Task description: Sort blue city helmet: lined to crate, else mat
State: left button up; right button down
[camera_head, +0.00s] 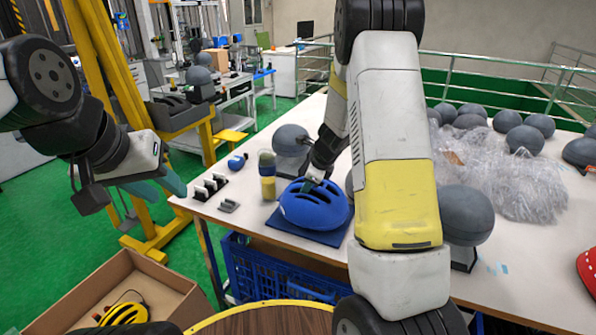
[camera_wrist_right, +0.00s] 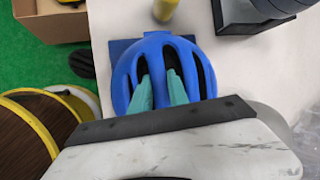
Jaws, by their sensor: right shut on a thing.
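The blue city helmet (camera_head: 315,206) sits dome up on a dark blue mat (camera_head: 279,226) on the white table. It also shows in the right wrist view (camera_wrist_right: 122,82). Its inside is hidden, so I cannot tell whether it is lined. My right gripper (camera_head: 313,181) reaches down onto the helmet top. Its teal fingers (camera_wrist_right: 160,90) go in at the vents and are shut on the helmet. A blue crate (camera_head: 275,272) stands under the table's front edge. My left gripper (camera_head: 155,184) is empty, its teal fingers apart, left of the table.
Grey headforms (camera_head: 466,214) and clear plastic wrap (camera_head: 510,180) fill the table's right side. A yellow bottle (camera_head: 268,187) stands behind the mat. A cardboard box (camera_head: 165,290) with a yellow helmet (camera_head: 124,314) is at lower left. A yellow tower (camera_head: 112,62) stands behind my left arm.

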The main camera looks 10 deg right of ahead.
jog(key=shift+f, duration=0.75)
dwell(0.4)
jog(key=c, duration=1.2)
grip_release()
jog(key=c, duration=0.3)
jog(key=shift+r, duration=0.1)
jog(key=shift+r, duration=3.9)
